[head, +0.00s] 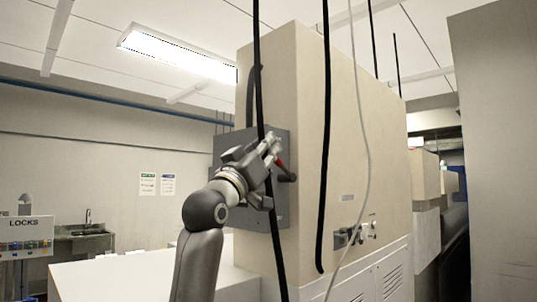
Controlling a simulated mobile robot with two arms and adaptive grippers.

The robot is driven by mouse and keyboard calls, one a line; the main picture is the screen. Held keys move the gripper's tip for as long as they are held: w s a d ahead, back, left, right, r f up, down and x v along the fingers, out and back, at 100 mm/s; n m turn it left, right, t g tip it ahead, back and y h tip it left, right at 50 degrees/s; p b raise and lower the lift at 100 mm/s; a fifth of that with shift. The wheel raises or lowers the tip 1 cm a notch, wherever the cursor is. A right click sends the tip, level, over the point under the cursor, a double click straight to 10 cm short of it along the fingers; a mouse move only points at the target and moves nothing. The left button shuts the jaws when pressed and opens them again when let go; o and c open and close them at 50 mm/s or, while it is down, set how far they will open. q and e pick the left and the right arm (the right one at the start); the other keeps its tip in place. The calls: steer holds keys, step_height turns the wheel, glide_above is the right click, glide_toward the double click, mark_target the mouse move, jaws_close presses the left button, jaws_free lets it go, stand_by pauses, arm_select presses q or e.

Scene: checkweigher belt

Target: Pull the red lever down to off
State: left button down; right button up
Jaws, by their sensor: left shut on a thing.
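The red lever (280,163) is on the side of a grey switch box (282,214), which is fixed to a tall beige cabinet. Only a short red piece shows beside my fingers, with a dark end below it to the right. My left gripper (273,148) comes up from below and is shut on the lever. Its fingers hide most of the lever, so its full angle cannot be told. My right gripper is not in view.
Black cables (325,130) and a thin white cable (362,130) hang in front of the beige cabinet (370,130); one black cable crosses in front of my left gripper. A white surface (110,278) lies at lower left. A LOCKS board (26,236) stands far left.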

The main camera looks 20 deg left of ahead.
arm_select(q)
steer(key=shift+f, duration=0.1)
stand_by(0.3)
steer(key=c, duration=1.4)
jaws_free()
steer(key=shift+s, duration=0.1)
steer(key=shift+c, duration=0.2)
